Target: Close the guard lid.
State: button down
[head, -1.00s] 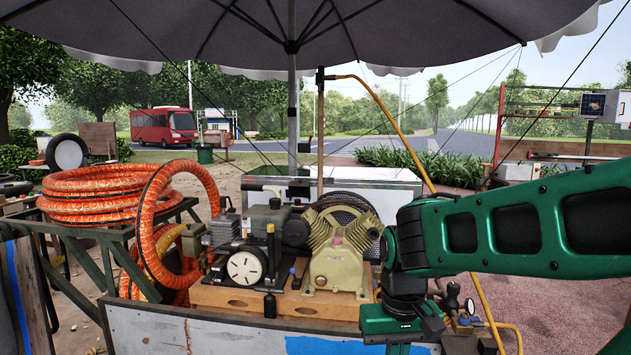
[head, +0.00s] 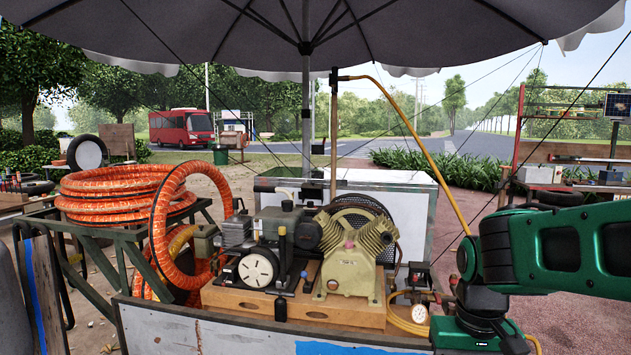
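The compressor (head: 352,262) has a beige finned pump and stands on a wooden base (head: 325,312) on the cart. A dark round mesh guard (head: 375,212) shows behind the pump. I cannot tell which part is the guard lid or whether it stands open. Left of the pump are a dark motor and a black unit with a white round face (head: 256,269). My arm comes in from the right, and its green and black wrist reaches the bottom edge, right of the compressor. My gripper's fingers are below the picture, so their state is hidden.
Orange hose coils (head: 120,192) lie on a dark stand at the left. A pressure gauge (head: 420,313) and a yellow hose (head: 410,130) are between the compressor and my arm. A white box (head: 410,197) stands behind. The umbrella pole (head: 306,120) rises behind the compressor.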

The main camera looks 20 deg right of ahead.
aim_at(310, 191)
jog(key=z, duration=0.05)
jog(key=i, duration=1)
jog(key=u, duration=0.05)
